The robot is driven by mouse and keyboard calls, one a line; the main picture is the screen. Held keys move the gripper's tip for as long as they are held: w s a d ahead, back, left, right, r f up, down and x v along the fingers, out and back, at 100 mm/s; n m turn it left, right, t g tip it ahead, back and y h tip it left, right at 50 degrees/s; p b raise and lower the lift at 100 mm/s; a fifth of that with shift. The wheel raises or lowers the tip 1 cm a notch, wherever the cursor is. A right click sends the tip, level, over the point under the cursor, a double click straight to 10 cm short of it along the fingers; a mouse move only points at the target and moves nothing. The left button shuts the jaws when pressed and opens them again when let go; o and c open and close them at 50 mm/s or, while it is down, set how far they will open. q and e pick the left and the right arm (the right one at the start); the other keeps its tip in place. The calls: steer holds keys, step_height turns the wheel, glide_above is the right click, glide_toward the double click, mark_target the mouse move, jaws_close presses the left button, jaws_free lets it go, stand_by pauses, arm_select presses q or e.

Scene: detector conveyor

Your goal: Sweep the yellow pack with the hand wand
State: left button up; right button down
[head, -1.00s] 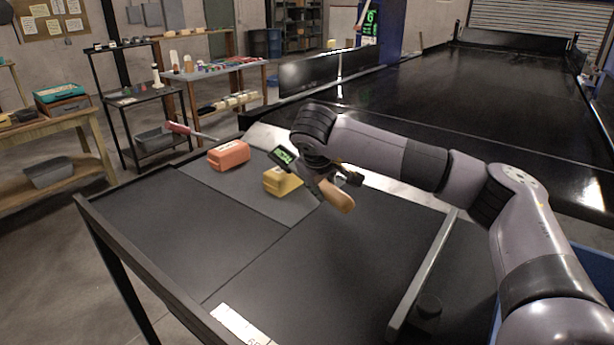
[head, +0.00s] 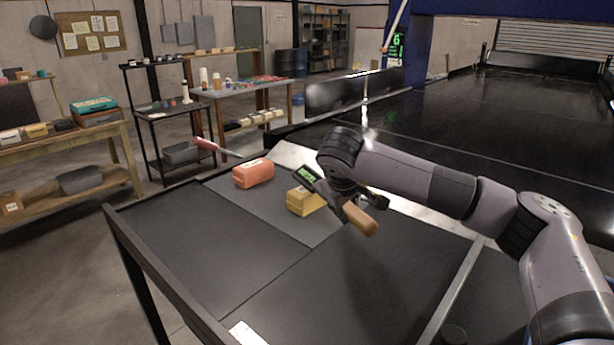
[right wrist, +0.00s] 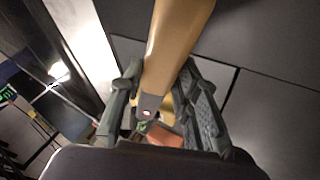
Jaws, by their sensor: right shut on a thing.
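The yellow pack (head: 306,202) lies on the dark belt in the head view, its right side partly hidden by my right gripper and the wand. My right gripper (head: 349,200) is shut on the tan handle of the hand wand (head: 362,219), just right of the pack. The wand's lit green display (head: 308,174) is above the pack; I cannot tell whether they touch. In the right wrist view the tan handle (right wrist: 178,45) runs between the fingers (right wrist: 165,95). My left gripper is out of view.
An orange pack (head: 253,174) lies left of the yellow one. A red-ended rod (head: 206,144) shows behind it; I cannot tell whether it joins the wand. A metal rail (head: 455,285) stands at right. The near belt (head: 200,235) is clear.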

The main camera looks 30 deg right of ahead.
steer(key=shift+r+p, duration=2.6)
steer(key=shift+r, duration=0.5)
